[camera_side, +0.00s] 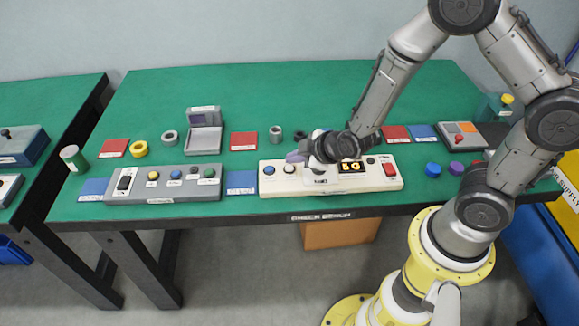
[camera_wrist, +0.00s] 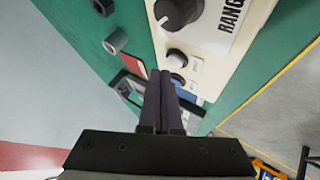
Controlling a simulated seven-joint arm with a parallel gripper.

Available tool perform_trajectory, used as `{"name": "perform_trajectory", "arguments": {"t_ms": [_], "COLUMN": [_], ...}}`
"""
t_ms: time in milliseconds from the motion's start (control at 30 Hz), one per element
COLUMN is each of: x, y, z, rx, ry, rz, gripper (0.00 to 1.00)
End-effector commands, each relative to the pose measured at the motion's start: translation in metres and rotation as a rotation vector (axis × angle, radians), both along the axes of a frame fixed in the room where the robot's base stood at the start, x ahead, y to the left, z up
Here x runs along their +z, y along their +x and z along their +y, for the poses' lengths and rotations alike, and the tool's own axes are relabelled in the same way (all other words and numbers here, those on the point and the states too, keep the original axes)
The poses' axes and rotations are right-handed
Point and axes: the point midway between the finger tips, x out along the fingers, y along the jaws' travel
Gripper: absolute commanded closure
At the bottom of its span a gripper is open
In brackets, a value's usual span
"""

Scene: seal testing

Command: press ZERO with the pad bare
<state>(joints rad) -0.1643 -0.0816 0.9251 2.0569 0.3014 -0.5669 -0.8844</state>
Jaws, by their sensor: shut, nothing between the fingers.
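The white console (camera_side: 345,187) stands at the front edge of the green bench. My gripper (camera_side: 293,157) is shut and empty above the left part of the console. In the wrist view its dark fingers (camera_wrist: 161,75) are together beside the white button (camera_wrist: 176,55), apparently apart from it. The dark RANGE knob (camera_wrist: 178,12) is nearby. I cannot read a ZERO label or identify the pad.
A grey console (camera_side: 160,188) with several buttons stands left of the white one.

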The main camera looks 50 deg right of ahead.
Motion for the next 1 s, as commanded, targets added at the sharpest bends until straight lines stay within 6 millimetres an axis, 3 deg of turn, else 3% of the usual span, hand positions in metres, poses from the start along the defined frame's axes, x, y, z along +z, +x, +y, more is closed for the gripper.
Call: {"name": "perform_trajectory", "arguments": {"t_ms": [1000], "x": [-0.0086], "y": [0.0000], "z": [0.0002], "rx": [0.000], "ry": [0.000], "rz": [0.000], "gripper": [1.00]}}
